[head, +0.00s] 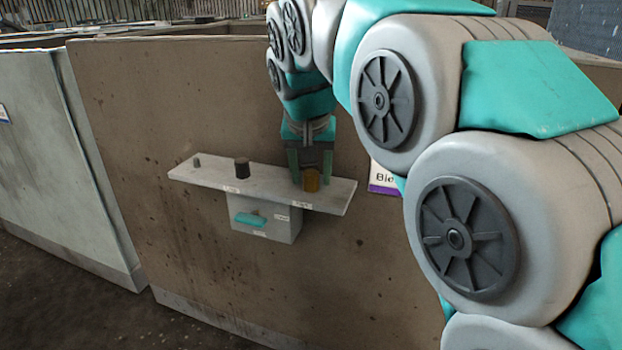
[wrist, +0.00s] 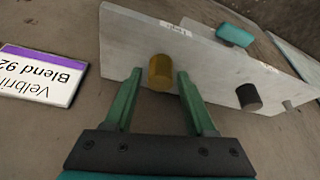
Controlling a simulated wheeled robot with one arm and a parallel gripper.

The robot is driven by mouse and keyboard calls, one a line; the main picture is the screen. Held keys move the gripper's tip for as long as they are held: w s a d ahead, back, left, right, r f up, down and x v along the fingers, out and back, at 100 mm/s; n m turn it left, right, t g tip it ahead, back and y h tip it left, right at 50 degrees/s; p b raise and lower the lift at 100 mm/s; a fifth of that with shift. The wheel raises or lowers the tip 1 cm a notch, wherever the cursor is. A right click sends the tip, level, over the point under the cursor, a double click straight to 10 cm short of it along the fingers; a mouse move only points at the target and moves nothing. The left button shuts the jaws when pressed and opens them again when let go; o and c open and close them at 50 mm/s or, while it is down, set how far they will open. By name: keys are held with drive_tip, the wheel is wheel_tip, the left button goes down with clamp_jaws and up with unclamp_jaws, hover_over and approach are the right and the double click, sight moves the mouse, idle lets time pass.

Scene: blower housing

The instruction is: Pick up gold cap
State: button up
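The gold cap (head: 312,180) stands upright near the right end of a pale grey shelf on the wall. In the wrist view the gold cap (wrist: 160,72) shows just beyond the fingertips, roughly midway between them. My gripper (head: 311,170) is above and around the cap's place on the shelf in the head view. In the wrist view my gripper (wrist: 160,75) has its two green fingers spread apart, with a gap on each side of the cap. No finger visibly touches the cap.
The shelf (head: 215,177) also bears a black cylinder (head: 242,168) and a small grey peg (head: 197,162) to the left. Below hangs a grey box (head: 280,228) with a teal handle (head: 250,219). A purple-and-white sign (wrist: 40,75) is on the wall.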

sight(314, 172)
clamp_jaws()
drive_tip(key=shift+r, duration=0.1)
idle(0.4)
drive_tip(key=shift+r, duration=1.8)
drive_tip(key=shift+s+d, duration=0.15)
drive_tip(key=shift+s, duration=0.7)
drive_tip(key=s+d+r, duration=0.1)
drive_tip(key=s+d, duration=0.1)
drive_tip(key=s, duration=1.2)
drive_tip(key=shift+d+r, duration=0.15)
drive_tip(key=shift+d, duration=0.05)
